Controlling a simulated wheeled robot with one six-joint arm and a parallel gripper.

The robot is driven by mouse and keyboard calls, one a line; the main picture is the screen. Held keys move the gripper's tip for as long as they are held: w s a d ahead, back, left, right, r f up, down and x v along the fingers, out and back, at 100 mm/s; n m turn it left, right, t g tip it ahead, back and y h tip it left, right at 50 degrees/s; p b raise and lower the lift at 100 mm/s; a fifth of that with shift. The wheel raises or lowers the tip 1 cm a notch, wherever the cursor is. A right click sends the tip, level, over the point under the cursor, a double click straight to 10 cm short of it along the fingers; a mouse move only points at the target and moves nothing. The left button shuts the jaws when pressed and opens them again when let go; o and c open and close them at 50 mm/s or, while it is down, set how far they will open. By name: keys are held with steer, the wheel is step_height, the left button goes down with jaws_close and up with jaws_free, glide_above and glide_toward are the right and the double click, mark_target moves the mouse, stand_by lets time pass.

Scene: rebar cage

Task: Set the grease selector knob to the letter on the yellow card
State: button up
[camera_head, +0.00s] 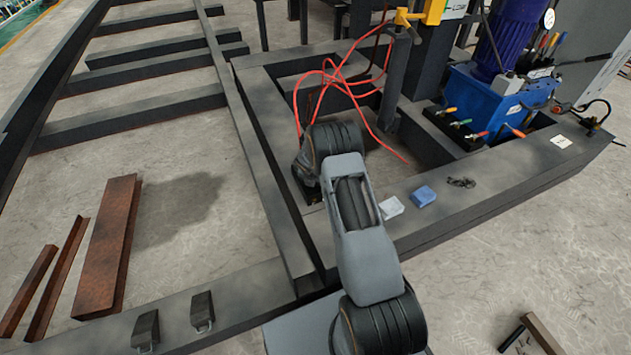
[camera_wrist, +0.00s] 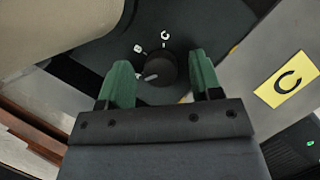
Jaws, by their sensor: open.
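The grease selector knob (camera_wrist: 160,66) is round and dark, on a dark panel in the upper middle of the wrist view. A pale mark on the knob points to the lower left. A white C (camera_wrist: 165,34) stands above the knob, and another letter (camera_wrist: 138,48), which looks like B, stands to its upper left. The yellow card (camera_wrist: 287,80) at the right bears a black C, seen tilted. My gripper (camera_wrist: 160,61) is open, its two green fingers left and right of the knob; contact cannot be told. Knob, card and gripper cannot be made out in the head view.
My arm reaches over a dark steel frame (camera_head: 459,212). Red hoses (camera_head: 340,85) loop beside it. A blue hydraulic unit (camera_head: 500,97) stands at the upper right. A white block (camera_head: 391,207) and a blue block (camera_head: 423,196) lie on the frame. Rusty steel pieces (camera_head: 108,245) lie at left.

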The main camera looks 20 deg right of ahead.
steer(key=shift+c, duration=0.2)
steer(key=c, duration=0.9)
steer(key=shift+o, duration=0.2)
steer(key=shift+f+m, duration=0.1)
steer(key=shift+m, duration=0.5)
steer(key=shift+m+g+h+b, duration=0.3)
steer(key=shift+m+g, duration=0.2)
steer(key=shift+m, duration=0.5)
steer(key=o, duration=0.9)
steer(key=p+v, duration=0.5)
steer(key=v, duration=0.9)
